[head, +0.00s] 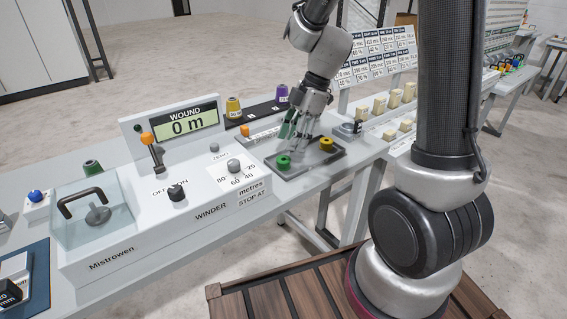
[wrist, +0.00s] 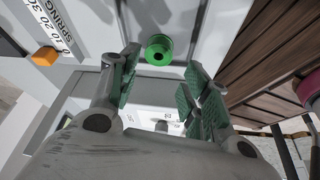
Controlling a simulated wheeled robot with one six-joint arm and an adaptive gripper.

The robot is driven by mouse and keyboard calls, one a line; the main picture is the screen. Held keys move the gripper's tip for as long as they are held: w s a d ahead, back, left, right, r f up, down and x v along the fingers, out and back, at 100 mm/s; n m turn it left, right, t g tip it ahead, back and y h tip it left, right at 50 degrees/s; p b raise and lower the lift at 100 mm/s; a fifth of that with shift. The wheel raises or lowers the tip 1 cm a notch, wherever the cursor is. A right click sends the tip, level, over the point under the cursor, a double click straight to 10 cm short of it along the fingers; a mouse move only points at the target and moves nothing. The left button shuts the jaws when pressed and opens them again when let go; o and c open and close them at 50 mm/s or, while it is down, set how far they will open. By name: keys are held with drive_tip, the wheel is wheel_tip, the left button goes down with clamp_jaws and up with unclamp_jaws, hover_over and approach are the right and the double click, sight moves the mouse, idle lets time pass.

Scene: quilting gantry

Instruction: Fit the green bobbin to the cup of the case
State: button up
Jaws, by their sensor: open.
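The green bobbin (head: 284,162) sits on the near left part of a dark grey tray (head: 309,165) on the bench. In the wrist view the green bobbin (wrist: 158,50), with a dark centre hole, shows just beyond the fingertips, near the middle of the gap. My gripper (head: 294,127) is over the far side of the tray in the head view, with its green-padded fingers pointing down. In the wrist view my gripper (wrist: 163,72) is open and empty. A small metal fitting (head: 348,129) stands right of the tray; I cannot tell whether it is the case with the cup.
A yellow bobbin (head: 326,144) sits on the same tray. The white winder (head: 190,190) fills the left. Yellow and purple spools (head: 281,93) stand at the back. Card racks (head: 375,62) and cream blocks are to the right.

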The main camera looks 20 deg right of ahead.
sight(285, 156)
drive_tip(key=x, duration=0.6)
drive_tip(key=shift+w+d+f, duration=0.1)
drive_tip(key=shift+w+f, duration=0.05)
drive_tip(key=c, duration=0.5)
